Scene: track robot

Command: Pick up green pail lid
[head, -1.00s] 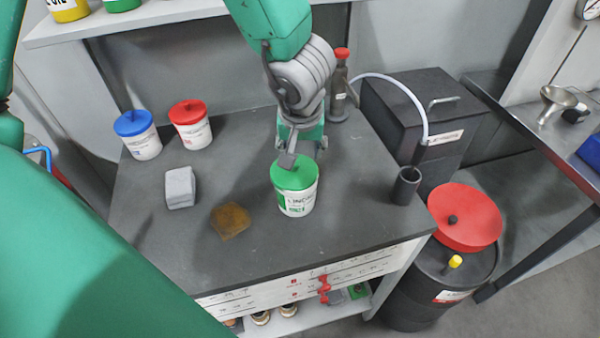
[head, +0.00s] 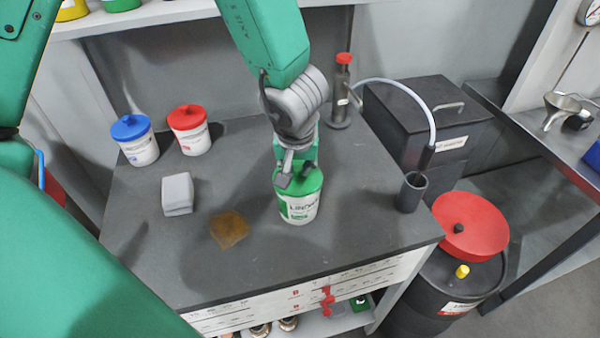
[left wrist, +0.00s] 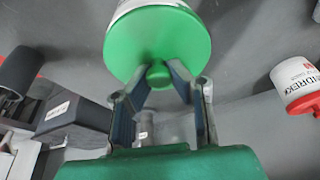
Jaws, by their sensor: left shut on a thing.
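The green pail lid (head: 301,187) sits on a white and green pail (head: 299,209) on the dark workbench. The lid's round knob (left wrist: 158,75) shows in the left wrist view, with the lid (left wrist: 157,42) facing the camera. My left gripper (head: 295,175) comes down from above and is shut on the lid's knob, one finger on each side. The gripper's fingers also show in the left wrist view (left wrist: 160,85). The lid and pail appear together, with no clear gap between them. My right gripper is not in view.
A blue-lidded pail (head: 137,140) and a red-lidded pail (head: 190,130) stand at the back left. A grey block (head: 177,194) and a brown stain or patch (head: 229,229) lie left of the green pail. A dark cup (head: 411,191) stands to the right.

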